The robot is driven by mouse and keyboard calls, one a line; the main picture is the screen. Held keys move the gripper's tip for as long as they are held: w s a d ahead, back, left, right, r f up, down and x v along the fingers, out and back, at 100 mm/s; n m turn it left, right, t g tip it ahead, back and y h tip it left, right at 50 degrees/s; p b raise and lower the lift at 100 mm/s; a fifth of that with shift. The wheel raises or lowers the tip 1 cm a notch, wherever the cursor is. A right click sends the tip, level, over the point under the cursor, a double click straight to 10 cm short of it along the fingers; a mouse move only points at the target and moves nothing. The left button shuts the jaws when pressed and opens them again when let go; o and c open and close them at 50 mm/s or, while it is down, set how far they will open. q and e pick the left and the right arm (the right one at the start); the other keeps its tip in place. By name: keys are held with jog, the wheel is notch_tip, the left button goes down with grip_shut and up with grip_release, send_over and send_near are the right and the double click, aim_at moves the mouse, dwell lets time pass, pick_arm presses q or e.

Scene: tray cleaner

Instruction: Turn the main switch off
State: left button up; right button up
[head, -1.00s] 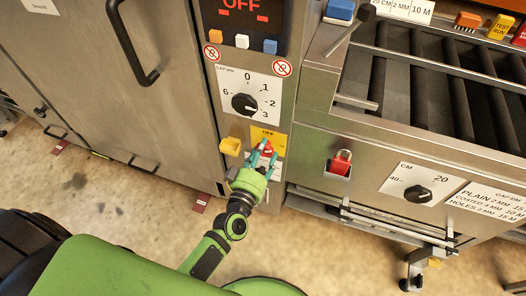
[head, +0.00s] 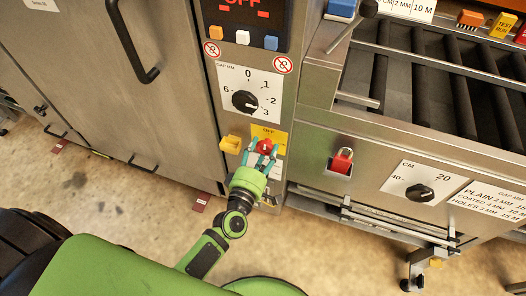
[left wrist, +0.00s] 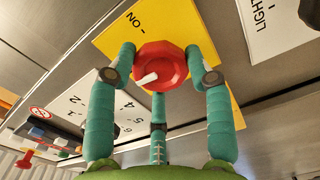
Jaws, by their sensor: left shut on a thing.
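The main switch is a red knob (head: 265,145) with a white pointer on a yellow plate (head: 283,139) marked OFF at its top. In the left wrist view the knob (left wrist: 174,75) shows in front, its white pointer aimed to the lower left. The ON label on the yellow plate (left wrist: 134,36) lies at the upper left there, away from the pointer. My left gripper (head: 263,152) is shut on the red knob, its teal fingers around the rim. The OFF label is hidden in the wrist view. My right gripper is in neither view.
A yellow part (head: 230,144) juts out left of the switch. A black GAP dial (head: 245,101) sits above, below a display reading OFF. A roller conveyor (head: 430,85) fills the upper right.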

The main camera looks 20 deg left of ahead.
pick_arm(q)
jog(key=shift+w+a+r+n, duration=0.15)
jog(key=shift+a+r+n, duration=0.15)
jog(key=shift+n, duration=0.4)
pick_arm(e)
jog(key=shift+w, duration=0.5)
pick_arm(q)
jog(key=shift+f, duration=0.1)
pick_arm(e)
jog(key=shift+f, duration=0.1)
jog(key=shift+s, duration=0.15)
pick_arm(q)
jog(key=o, duration=1.1)
jog(key=shift+a, duration=0.1)
jog(key=shift+f, duration=0.15)
jog(key=shift+s+f, duration=0.1)
jog(key=shift+s, duration=0.3)
jog(key=s, duration=1.1)
jog(key=shift+s+a, duration=0.15)
